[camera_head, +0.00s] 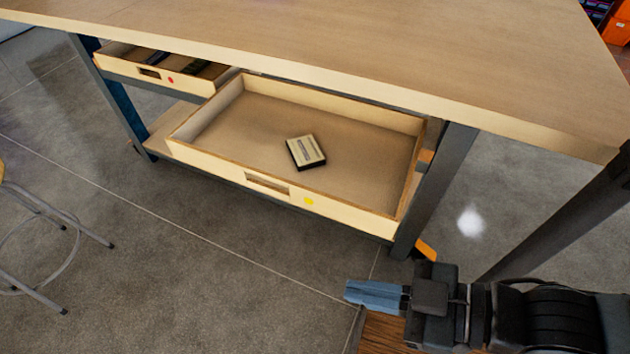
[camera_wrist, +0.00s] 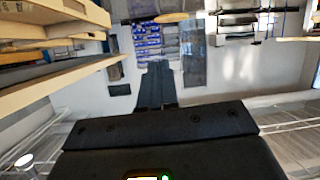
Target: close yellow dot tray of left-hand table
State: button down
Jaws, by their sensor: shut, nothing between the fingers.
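The yellow dot tray (camera_head: 280,191) is a wooden drawer under the table, pulled well out toward me. A yellow dot (camera_head: 308,201) is on its front, right of a cut-out handle (camera_head: 267,183). A small dark-edged box (camera_head: 306,152) lies inside it. My gripper (camera_head: 350,292) is shut and empty, in front of and below the tray's right end, apart from it, pointing left. In the wrist view the dark fingers (camera_wrist: 157,75) point away, with wooden edges at the upper left; I cannot tell for certain which parts these are.
The wooden tabletop (camera_head: 400,50) overhangs the trays. A red dot tray (camera_head: 170,80) at the left is also partly out, with dark items inside. A table leg (camera_head: 437,185) stands right of the yellow dot tray. A stool (camera_head: 45,235) is at far left. The floor between is clear.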

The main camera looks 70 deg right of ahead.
jog(key=w+a+f+n+g+h, duration=0.1)
jog(key=w+a+f+n+g, duration=0.15)
jog(key=f, duration=0.65)
jog(key=w+a+f+n+g+h, duration=0.1)
jog(key=a+f+n+g, duration=0.25)
jog(key=f, duration=0.45)
jog(key=w+a+f+n+g+h, duration=0.1)
jog(key=w+a+f+n+g, duration=0.2)
jog(key=f, duration=0.6)
jog(key=w+d+n+g+h, duration=0.3)
jog(key=w+d+n+h, duration=0.2)
jog(key=d+h, duration=0.1)
jog(key=w+d+r+n+g+h+p, duration=0.2)
jog(key=w+d+r+g+h, duration=0.1)
jog(key=d+r+h, duration=0.6)
jog(key=shift+w+d+p, duration=0.3)
jog(key=shift+w+d, duration=0.5)
